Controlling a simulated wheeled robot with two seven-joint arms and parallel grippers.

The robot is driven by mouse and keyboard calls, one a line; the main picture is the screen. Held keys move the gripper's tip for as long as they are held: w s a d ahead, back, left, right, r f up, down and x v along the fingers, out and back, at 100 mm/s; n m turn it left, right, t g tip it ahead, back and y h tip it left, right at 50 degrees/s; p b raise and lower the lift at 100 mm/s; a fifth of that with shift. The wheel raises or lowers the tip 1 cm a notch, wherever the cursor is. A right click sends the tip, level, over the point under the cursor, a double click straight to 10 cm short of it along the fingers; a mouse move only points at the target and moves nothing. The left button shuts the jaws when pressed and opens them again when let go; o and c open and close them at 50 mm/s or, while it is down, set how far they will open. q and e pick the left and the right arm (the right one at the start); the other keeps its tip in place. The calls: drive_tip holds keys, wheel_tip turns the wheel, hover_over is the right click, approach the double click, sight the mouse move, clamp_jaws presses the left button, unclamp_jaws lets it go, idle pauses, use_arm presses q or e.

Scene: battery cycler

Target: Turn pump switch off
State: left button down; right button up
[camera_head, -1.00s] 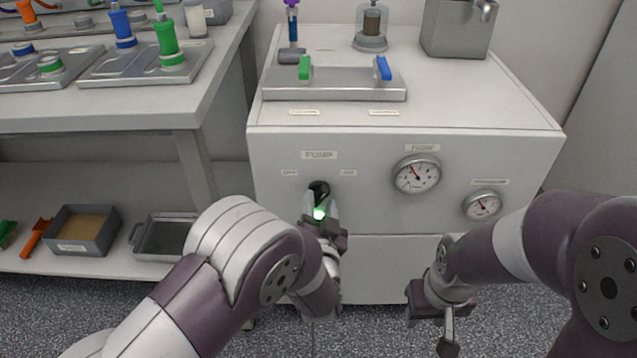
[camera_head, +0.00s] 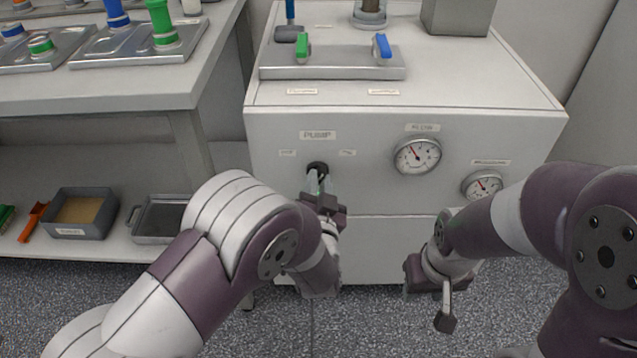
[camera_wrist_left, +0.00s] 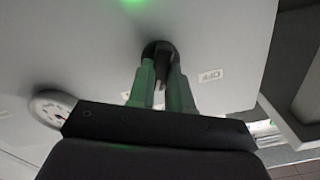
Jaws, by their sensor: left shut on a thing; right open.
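The pump switch (camera_head: 317,169) is a black knob on the front of the white cabinet (camera_head: 375,228), below the PUMP label (camera_head: 318,135). A small label sits on each side of it. My left gripper (camera_head: 319,182) is shut on the knob from the front, its fingers hiding most of it. In the left wrist view the two green-tinted fingers (camera_wrist_left: 161,88) are on either side of the dark knob (camera_wrist_left: 160,52), near the OFF label (camera_wrist_left: 210,75). A green glow (camera_wrist_left: 130,2) shows at the top edge there. My right gripper (camera_head: 432,300) is open and empty, low in front of the cabinet.
Two round gauges, the larger (camera_head: 417,155) and the smaller (camera_head: 483,187), are right of the switch. A metal plate (camera_head: 333,72) with green and blue valve handles lies on the cabinet top. A bench (camera_head: 150,95) with a lower shelf stands left.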

use_arm(q)
drive_tip(key=n+b, duration=0.2)
drive_tip(key=n, duration=0.9)
drive_tip(key=shift+a, duration=0.2)
drive_tip(key=shift+n, duration=0.3)
idle(0.3)
drive_tip(key=c, duration=1)
unclamp_jaws()
drive_tip(key=shift+c, duration=0.2)
drive_tip(key=shift+s, duration=0.1)
drive_tip(key=s+p, duration=0.2)
drive_tip(key=s, duration=1)
drive_tip(key=shift+s+p, duration=0.3)
